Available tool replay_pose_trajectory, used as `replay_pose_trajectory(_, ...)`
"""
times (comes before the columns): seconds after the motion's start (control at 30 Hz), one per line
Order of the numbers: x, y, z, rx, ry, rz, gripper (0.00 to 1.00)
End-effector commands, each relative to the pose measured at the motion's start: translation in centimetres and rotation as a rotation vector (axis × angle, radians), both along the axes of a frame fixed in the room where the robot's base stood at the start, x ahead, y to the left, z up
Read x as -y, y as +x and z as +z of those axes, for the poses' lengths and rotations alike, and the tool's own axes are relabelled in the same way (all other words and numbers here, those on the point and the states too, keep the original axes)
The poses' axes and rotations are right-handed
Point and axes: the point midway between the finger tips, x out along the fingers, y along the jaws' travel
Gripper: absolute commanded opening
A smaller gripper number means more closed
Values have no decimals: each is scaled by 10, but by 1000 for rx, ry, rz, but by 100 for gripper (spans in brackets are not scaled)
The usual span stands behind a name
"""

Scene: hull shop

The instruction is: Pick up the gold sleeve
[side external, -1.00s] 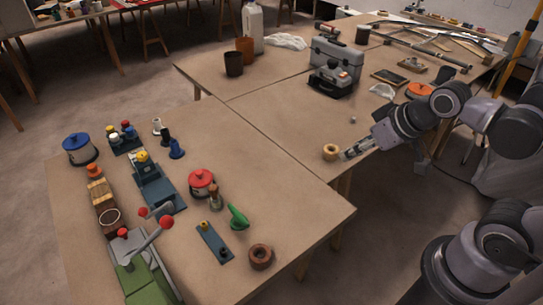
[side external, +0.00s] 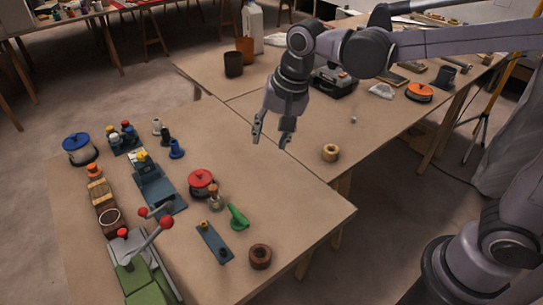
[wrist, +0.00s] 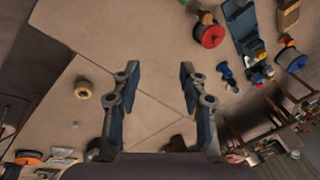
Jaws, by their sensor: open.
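The gold sleeve (side external: 331,153) looks like a short, thick tan-gold ring. It lies on the bench near the edge in the side external view, with its hole facing up. In the wrist view the sleeve (wrist: 83,89) is left of the fingers. My gripper (side external: 271,138) is open and empty, pointing down above the bench, to the left of the sleeve and apart from it. In the wrist view both fingers of my gripper (wrist: 158,80) are spread, with only bare bench between them.
A red-topped spool (side external: 202,183), a green piece (side external: 238,217) and a brown ring (side external: 260,256) stand on the near bench. A black case (side external: 333,83) and an orange spool (side external: 420,92) are farther back. The bench around the sleeve is mostly clear.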

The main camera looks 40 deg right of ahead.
Motion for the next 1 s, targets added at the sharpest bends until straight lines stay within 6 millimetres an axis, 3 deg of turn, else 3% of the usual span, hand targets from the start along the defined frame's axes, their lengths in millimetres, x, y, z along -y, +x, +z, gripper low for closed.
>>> replay_pose_trajectory(0.2,-63,32,-26,-120,34,-206,43)
replay_pose_trajectory(0.5,-144,50,-80,-252,23,-496,43)
replay_pose_trajectory(0.7,-170,50,-103,-288,6,-608,43)
replay_pose_trajectory(1.0,-175,49,-137,-295,3,-631,43)
